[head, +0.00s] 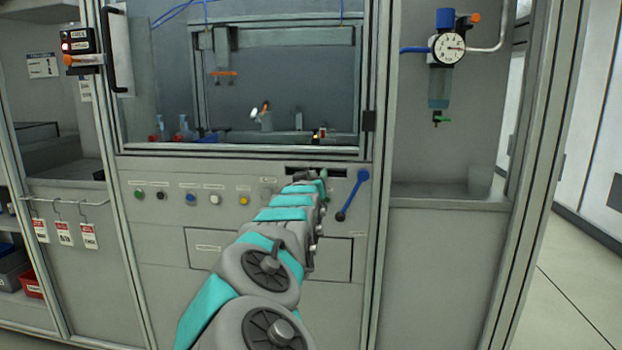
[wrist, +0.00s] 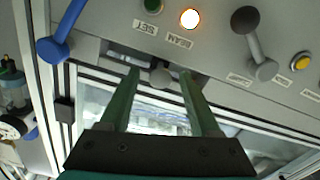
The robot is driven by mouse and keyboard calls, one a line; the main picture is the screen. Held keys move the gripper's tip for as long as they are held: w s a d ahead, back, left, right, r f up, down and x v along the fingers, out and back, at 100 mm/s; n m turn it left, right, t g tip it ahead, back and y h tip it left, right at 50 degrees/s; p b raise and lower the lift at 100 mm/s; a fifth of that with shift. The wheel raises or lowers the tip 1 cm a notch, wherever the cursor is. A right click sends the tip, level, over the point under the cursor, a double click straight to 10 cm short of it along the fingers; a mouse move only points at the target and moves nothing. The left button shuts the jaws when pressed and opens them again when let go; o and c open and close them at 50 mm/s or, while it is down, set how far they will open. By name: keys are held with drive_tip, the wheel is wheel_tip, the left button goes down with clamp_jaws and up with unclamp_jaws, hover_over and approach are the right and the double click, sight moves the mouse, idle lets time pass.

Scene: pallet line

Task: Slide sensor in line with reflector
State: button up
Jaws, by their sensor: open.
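My gripper (wrist: 160,75) is open in the wrist view, its two green fingers pointing at the control panel. A small grey knob (wrist: 160,77), probably the sensor's slide, sits between the fingertips, with a gap on each side. It is in a dark slot (wrist: 118,56) in the panel, which also shows in the head view (head: 300,170). A lamp (wrist: 190,18) labelled BEAM is lit beside the slot. In the head view my arm hides the knob and most of my gripper (head: 322,176). I cannot make out the reflector in either view.
A blue lever (head: 350,197) stands right of the slot; it also shows in the wrist view (wrist: 55,45). A grey lever (wrist: 252,42) and a yellow button (wrist: 300,61) are on the panel. A glazed window (head: 240,85) is above the panel.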

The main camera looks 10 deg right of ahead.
drive_tip(key=b+v, duration=0.1)
drive_tip(key=v, duration=0.6)
drive_tip(key=shift+s, duration=0.35)
drive_tip(key=shift+a, duration=0.15)
